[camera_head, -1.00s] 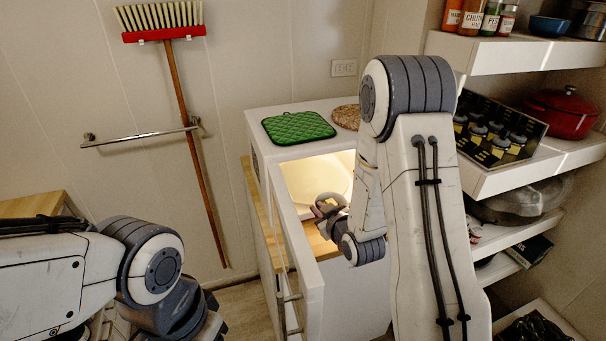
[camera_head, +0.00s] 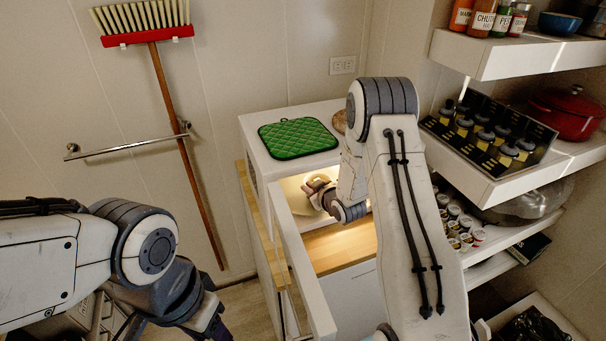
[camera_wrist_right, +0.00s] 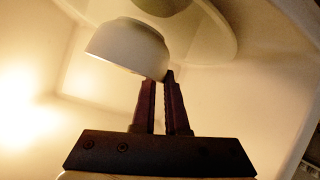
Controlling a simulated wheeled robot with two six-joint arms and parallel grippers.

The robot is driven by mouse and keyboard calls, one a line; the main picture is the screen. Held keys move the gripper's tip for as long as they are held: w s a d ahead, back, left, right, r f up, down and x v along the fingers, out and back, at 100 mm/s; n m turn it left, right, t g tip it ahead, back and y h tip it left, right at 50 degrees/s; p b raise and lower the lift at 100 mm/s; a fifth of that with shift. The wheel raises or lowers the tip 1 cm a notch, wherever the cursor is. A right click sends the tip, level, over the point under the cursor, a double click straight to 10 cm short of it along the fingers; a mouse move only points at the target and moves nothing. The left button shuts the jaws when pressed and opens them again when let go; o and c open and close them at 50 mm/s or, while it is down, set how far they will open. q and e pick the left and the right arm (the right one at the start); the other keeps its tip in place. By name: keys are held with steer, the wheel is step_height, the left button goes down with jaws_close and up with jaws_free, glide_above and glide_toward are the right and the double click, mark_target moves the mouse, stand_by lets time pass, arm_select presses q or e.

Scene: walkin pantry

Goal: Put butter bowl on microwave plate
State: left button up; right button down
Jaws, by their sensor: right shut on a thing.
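In the right wrist view, the butter bowl (camera_wrist_right: 125,48) is a plain pale bowl with its foot turned towards the round microwave plate (camera_wrist_right: 222,38). Whether bowl and plate touch, I cannot tell. My right gripper (camera_wrist_right: 167,78) is shut on the bowl's rim. In the head view, my right gripper (camera_head: 317,190) is inside the lit opening of the white microwave (camera_head: 262,150), whose door (camera_head: 301,262) stands open. The bowl is hard to make out there. My left gripper (camera_head: 212,327) is partly in view at the lower edge, away from the microwave; its fingers are unclear.
A green quilted pot holder (camera_head: 297,138) and a partly hidden round brown mat (camera_head: 339,121) lie on the microwave. Shelves (camera_head: 505,178) with bottles and a red pot (camera_head: 567,112) stand at right. A broom (camera_head: 165,110) and wall rail (camera_head: 125,144) are at left.

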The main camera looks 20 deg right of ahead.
mark_target(312, 177)
steer(key=w, duration=0.2)
steer(key=shift+w+a+r+p, duration=0.1)
steer(key=shift+w+a+p, duration=0.1)
steer(key=shift+w+p, duration=0.15)
steer(key=shift+w+a+p, duration=0.2)
steer(key=shift+w+p, duration=0.35)
steer(key=shift+w, duration=0.6)
steer(key=shift+w+f+p, duration=0.3)
steer(key=shift+f+p, duration=0.2)
steer(key=shift+f, duration=0.35)
steer(key=c, duration=0.9)
jaws_free()
steer(key=shift+s+d, duration=0.1)
steer(key=shift+s, duration=0.05)
